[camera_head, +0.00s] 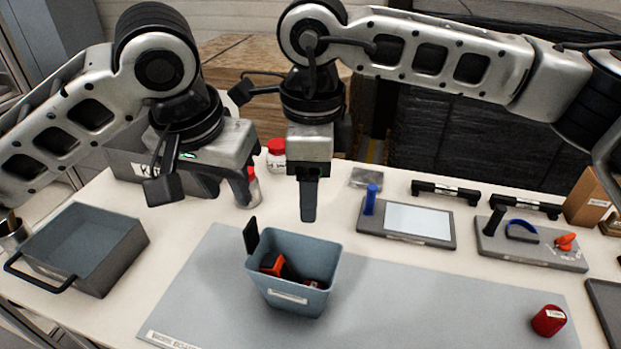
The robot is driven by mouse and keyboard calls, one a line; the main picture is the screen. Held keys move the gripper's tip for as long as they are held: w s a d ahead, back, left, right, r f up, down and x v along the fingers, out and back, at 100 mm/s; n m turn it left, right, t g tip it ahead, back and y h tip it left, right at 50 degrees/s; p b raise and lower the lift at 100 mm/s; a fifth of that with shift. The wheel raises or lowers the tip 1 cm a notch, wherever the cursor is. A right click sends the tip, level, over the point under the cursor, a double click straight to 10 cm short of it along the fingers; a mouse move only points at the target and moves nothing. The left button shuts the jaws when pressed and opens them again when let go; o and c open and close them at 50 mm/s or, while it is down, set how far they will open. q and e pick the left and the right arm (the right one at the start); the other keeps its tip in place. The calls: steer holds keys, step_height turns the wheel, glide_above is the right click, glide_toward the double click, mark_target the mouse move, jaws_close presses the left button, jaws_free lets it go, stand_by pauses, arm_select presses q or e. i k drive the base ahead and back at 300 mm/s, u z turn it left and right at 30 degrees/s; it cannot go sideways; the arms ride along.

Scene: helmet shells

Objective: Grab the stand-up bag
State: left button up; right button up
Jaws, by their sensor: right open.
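A brown upright item with a white label (590,197) stands at the far right edge of the table. It may be the stand-up bag, but I cannot tell it from a box. My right gripper (308,212) points down above the far rim of the blue-grey bin, well left of the brown item. It is open and seen edge-on, with nothing visible in it. My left gripper (236,192) hangs over the back left of the table by a red-capped bottle. Its jaw gap is unclear, and I see nothing held.
The blue-grey bin (290,297) with red and dark items stands on the grey mat (420,305). A grey tray (120,262) is at left. A screen panel (408,237), tool plate (532,258) and black handles (445,193) are at right. A red object (548,320) lies front right.

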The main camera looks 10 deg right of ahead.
mark_target(308, 257)
steer(key=k, duration=1)
